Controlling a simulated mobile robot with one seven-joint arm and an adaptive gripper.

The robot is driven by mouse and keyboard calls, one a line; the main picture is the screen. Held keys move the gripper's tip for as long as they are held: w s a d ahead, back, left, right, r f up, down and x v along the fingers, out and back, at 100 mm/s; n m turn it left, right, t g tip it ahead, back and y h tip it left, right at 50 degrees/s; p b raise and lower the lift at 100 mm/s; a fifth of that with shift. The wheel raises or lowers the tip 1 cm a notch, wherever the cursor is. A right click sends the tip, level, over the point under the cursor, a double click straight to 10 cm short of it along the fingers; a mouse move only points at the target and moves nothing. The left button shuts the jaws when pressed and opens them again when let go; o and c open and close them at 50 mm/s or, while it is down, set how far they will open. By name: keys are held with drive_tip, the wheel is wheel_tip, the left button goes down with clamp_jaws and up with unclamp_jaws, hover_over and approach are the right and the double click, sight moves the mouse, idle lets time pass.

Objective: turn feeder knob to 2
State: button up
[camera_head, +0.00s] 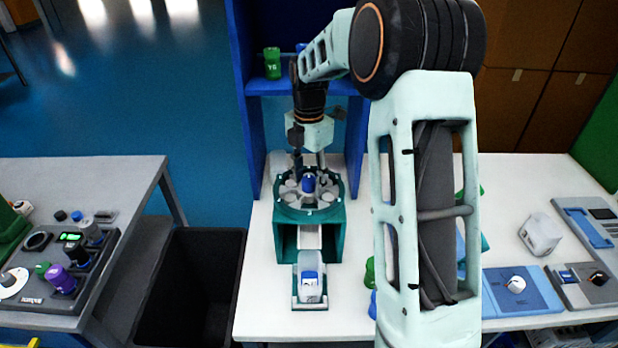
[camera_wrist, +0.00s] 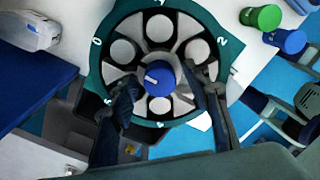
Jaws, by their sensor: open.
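The feeder (camera_head: 309,215) is a teal stand with a round dial on top, and a small blue knob (camera_head: 308,183) rises from the dial's centre. In the wrist view the knob (camera_wrist: 161,76) has a white mark pointing to the left, on the side of the number 0. The number 2 (camera_wrist: 222,41) is at the dial's upper right, with 1 at the top. My gripper (camera_head: 309,166) points down over the dial. In the wrist view its open fingers (camera_wrist: 166,88) stand on either side of the knob, with gaps visible between fingers and knob.
A clear-and-blue container (camera_head: 310,283) sits at the feeder's front outlet. A blue shelf (camera_head: 247,120) with a green bottle (camera_head: 272,62) rises behind. Green and blue bottles (camera_wrist: 262,17) stand beside the feeder. A black bin (camera_head: 190,285) is left of the white table.

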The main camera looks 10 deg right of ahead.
clamp_jaws()
drive_tip(key=shift+m, duration=0.3)
drive_tip(key=m, duration=0.4)
drive_tip(key=shift+m, duration=0.3)
drive_tip(key=m, duration=1.1)
drive_tip(key=shift+m, duration=0.4)
drive_tip(key=m, duration=0.6)
drive_tip(key=shift+w+m, duration=0.1)
drive_tip(key=shift+m, duration=0.3)
unclamp_jaws()
